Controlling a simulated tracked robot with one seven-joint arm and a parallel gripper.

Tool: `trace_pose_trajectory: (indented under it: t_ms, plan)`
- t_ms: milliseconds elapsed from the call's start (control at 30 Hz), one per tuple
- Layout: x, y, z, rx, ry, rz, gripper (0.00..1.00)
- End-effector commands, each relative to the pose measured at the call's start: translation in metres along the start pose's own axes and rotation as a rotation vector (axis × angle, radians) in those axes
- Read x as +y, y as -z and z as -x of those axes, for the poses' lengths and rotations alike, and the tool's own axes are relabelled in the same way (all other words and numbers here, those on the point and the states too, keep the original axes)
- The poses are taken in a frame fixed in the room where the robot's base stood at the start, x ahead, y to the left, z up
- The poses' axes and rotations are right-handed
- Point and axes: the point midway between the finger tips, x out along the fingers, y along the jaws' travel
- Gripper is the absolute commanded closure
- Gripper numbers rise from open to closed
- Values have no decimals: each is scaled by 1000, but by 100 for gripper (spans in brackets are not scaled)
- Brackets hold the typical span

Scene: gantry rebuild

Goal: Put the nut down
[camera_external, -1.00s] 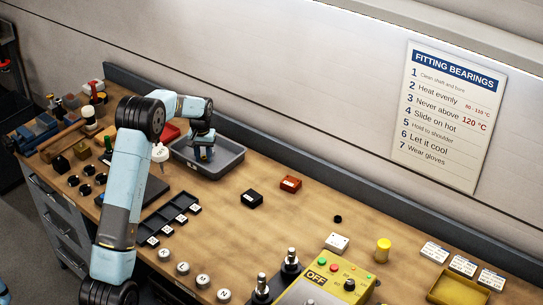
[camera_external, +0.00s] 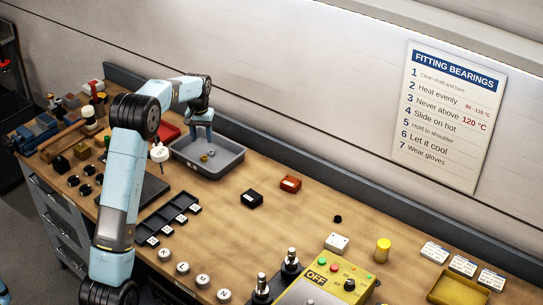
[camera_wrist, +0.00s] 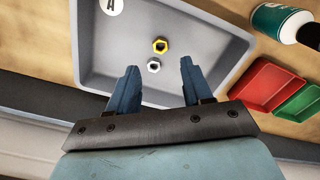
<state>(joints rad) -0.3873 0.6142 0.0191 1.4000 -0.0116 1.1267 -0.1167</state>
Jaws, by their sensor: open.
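A grey tray (camera_external: 228,166) stands at the back of the bench, left of centre. In the wrist view, a brass-coloured hex nut (camera_wrist: 160,45) and a silver hex nut (camera_wrist: 153,66) lie close together on the floor of the tray (camera_wrist: 105,45). The nuts show only as small spots in the external view. My gripper (camera_external: 202,141) is above the tray with its fingers pointing down. In the wrist view, my gripper (camera_wrist: 158,64) has its fingers spread wide with nothing held between them.
A red bin (camera_wrist: 270,84) and a green bin (camera_wrist: 302,103) sit beside the tray, with a green bottle (camera_wrist: 280,22) nearby. A round white label marked A (camera_wrist: 112,5) is at the tray's edge. Black (camera_external: 252,198) and red (camera_external: 290,184) blocks stand to the tray's right.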

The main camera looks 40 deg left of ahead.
Motion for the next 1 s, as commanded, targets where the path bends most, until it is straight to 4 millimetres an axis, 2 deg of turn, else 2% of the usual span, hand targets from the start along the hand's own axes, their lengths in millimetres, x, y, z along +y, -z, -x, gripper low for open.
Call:
trace_pose_trajectory:
  t_ms: [33,200,567,667,767,1000]
  plan:
    - [0,0,9,2,0,0,50]
    - [0,0,26,-1,0,0,50]
    - [2,-4,37,4,-1,-4,50]
    - [9,-16,51,17,-4,-18,50]
    - [19,-38,74,40,-8,-42,50]
    - [43,-109,129,107,-22,-114,50]
